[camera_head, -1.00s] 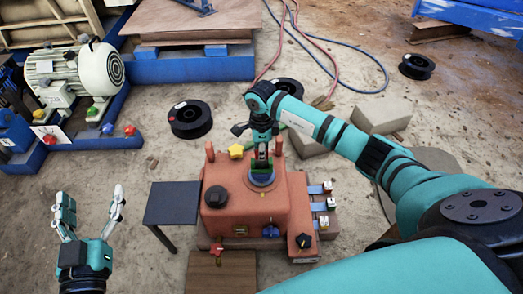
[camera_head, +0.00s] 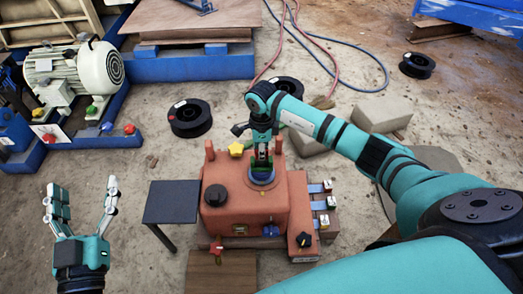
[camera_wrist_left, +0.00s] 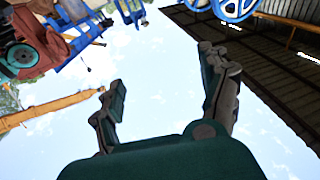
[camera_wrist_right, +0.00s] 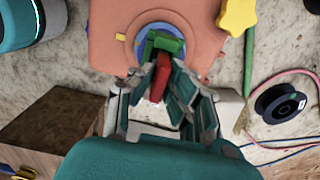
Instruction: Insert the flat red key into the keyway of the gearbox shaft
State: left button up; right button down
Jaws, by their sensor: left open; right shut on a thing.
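The flat red key (camera_wrist_right: 160,78) is between the fingers of my right gripper (camera_wrist_right: 163,75) in the right wrist view. My right gripper (camera_head: 262,162) is shut on it and points down over the top of the orange gearbox (camera_head: 225,205). Just beyond the key is a green block-like part (camera_wrist_right: 166,42), in front of the blue ring around the shaft (camera_wrist_right: 147,32). The fingers and the green part hide the keyway, and I cannot tell whether the key touches it. My left gripper (camera_head: 82,200) is open and empty, left of the gearbox, fingers upward.
A small dark table (camera_head: 172,202) stands left of the gearbox. A yellow star knob (camera_head: 236,150) and a black knob (camera_head: 215,195) stand on the gearbox. Black spools (camera_head: 190,118), concrete blocks (camera_head: 382,114) and hoses lie behind. A motor (camera_head: 75,72) is at the back left.

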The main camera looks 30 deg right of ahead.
pick_arm(q)
jog(key=shift+r, duration=0.2)
jog(key=shift+s+d+r+t, duration=0.1)
jog(key=shift+s+r+t, duration=0.1)
jog(key=shift+r+t, duration=0.4)
pick_arm(e)
jog(key=shift+f, duration=0.2)
pick_arm(q)
jog(key=shift+r, duration=0.1)
pick_arm(e)
jog(key=c, duration=1.3)
grip_release()
jog(key=shift+o, duration=0.2)
notch_tip(320, 180, up, 12)
